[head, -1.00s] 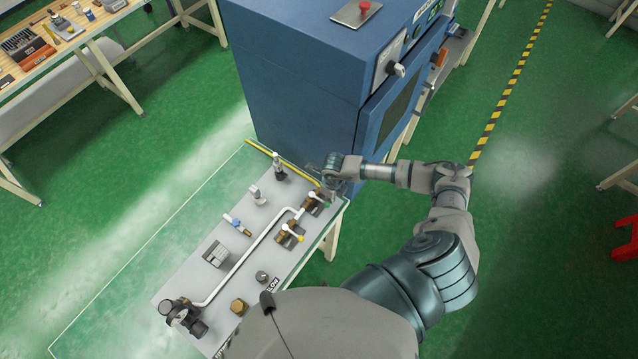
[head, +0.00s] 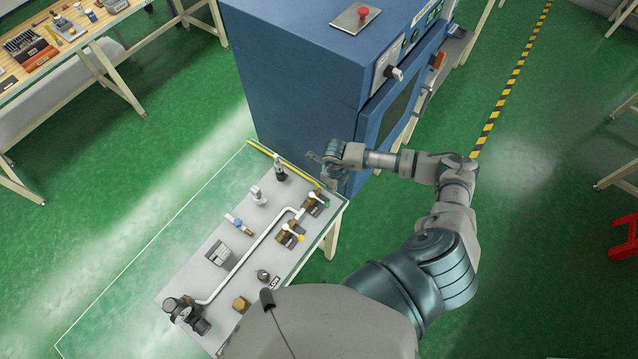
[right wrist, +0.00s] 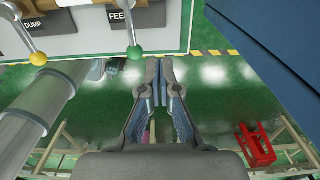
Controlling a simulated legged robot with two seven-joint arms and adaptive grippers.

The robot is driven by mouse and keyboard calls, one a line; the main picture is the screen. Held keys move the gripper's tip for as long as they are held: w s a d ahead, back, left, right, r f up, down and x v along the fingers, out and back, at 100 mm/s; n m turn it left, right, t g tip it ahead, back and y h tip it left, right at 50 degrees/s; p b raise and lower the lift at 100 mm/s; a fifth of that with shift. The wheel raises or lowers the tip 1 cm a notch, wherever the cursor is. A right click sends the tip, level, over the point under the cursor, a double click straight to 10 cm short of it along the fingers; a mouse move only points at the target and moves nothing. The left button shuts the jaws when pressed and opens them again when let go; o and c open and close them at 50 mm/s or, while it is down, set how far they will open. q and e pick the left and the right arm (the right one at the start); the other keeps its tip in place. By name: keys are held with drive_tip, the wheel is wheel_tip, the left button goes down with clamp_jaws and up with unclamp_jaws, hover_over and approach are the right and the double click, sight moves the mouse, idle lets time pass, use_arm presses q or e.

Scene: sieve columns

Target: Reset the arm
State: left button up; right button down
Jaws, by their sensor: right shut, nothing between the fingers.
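My right gripper (head: 322,168) is beyond the far right corner of the grey panel (head: 205,282), beside the blue cabinet. In the right wrist view the gripper (right wrist: 160,62) has its two fingers together with nothing between them. The brass valve with a green-tipped lever (head: 317,201) is on the panel near the gripper; the green tip (right wrist: 134,52) shows in the wrist view, apart from the fingers. The valve with a yellow-tipped lever (head: 290,235) is nearer me; its yellow tip (right wrist: 38,59) shows under a DUMP label. My left gripper is not in view.
The blue cabinet (head: 290,75) stands close behind the gripper, with a red button on top. A white pipe (head: 245,258), a pressure regulator (head: 183,312) and small fittings are on the panel. A wooden workbench (head: 95,25) is at far left.

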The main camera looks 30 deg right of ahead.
drive_tip(key=shift+r, duration=0.8)
